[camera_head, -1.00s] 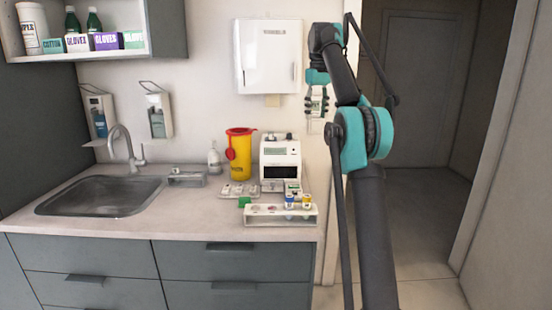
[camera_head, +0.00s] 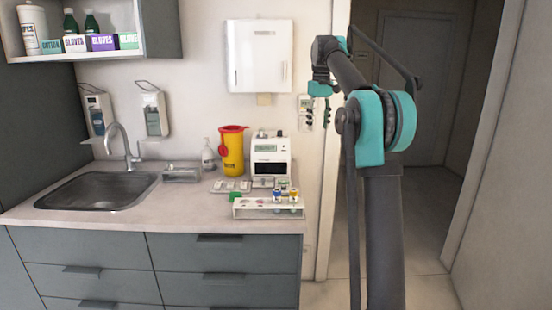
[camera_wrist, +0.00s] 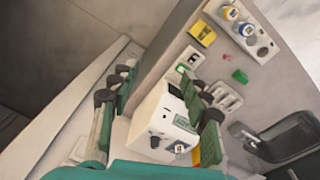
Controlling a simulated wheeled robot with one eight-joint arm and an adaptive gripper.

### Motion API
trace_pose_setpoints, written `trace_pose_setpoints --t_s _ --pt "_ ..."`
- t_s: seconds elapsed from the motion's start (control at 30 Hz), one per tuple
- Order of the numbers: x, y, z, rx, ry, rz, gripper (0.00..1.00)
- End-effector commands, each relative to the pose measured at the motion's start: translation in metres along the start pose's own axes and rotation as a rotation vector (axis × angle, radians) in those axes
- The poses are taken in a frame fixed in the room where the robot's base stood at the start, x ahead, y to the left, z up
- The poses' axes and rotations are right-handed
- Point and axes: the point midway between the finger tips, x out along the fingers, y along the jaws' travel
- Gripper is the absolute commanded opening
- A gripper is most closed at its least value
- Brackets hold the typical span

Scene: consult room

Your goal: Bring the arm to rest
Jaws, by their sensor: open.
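My gripper (camera_head: 319,116) hangs with its fingers pointing down at the right of the counter's back wall in the head view. In the wrist view its two dark and green fingers (camera_wrist: 166,104) stand apart with nothing held between them. The white analyser shows beyond the fingers there. My arm is raised and bent at the right of the head view, in front of the doorway. A white wall plate is partly hidden behind the gripper.
The counter (camera_head: 190,212) holds a sink (camera_head: 97,190), a yellow sharps bin (camera_head: 232,155), the white analyser (camera_head: 271,155) and a tube rack (camera_head: 268,212) near its front right edge. A dispenser (camera_head: 259,55) hangs above. The doorway floor (camera_head: 425,220) looks clear.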

Motion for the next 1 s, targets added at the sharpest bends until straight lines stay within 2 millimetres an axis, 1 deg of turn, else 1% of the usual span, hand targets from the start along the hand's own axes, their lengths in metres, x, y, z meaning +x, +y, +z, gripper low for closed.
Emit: trace_pose_setpoints --t_s 0.17,0.27,0.3,0.37,0.4,0.47,0.5,0.57,0.6,0.67,0.7,0.77,0.8,0.87,0.9,1.0 --pt "0.034 -0.004 0.023 0.049 0.036 0.012 0.47" --pt "0.065 -0.009 0.048 0.088 0.064 0.021 0.47" --pt "0.078 -0.012 0.059 0.103 0.077 0.025 0.47" --pt "0.099 -0.017 0.079 0.128 0.095 0.029 0.47" --pt "0.114 -0.021 0.092 0.143 0.107 0.033 0.47" --pt "0.136 -0.028 0.115 0.167 0.125 0.037 0.47" --pt "0.152 -0.033 0.130 0.182 0.138 0.040 0.47" --pt "0.175 -0.041 0.156 0.206 0.155 0.043 0.47" --pt "0.191 -0.047 0.173 0.221 0.168 0.046 0.47" --pt "0.216 -0.057 0.202 0.245 0.186 0.049 0.47" --pt "0.232 -0.064 0.221 0.261 0.199 0.051 0.47" --pt "0.257 -0.075 0.252 0.284 0.217 0.054 0.47" --pt "0.274 -0.082 0.273 0.300 0.230 0.056 0.47" --pt "0.297 -0.093 0.304 0.322 0.247 0.058 0.47" --pt "0.311 -0.100 0.322 0.336 0.259 0.059 0.47" --pt "0.340 -0.116 0.363 0.363 0.281 0.061 0.47"
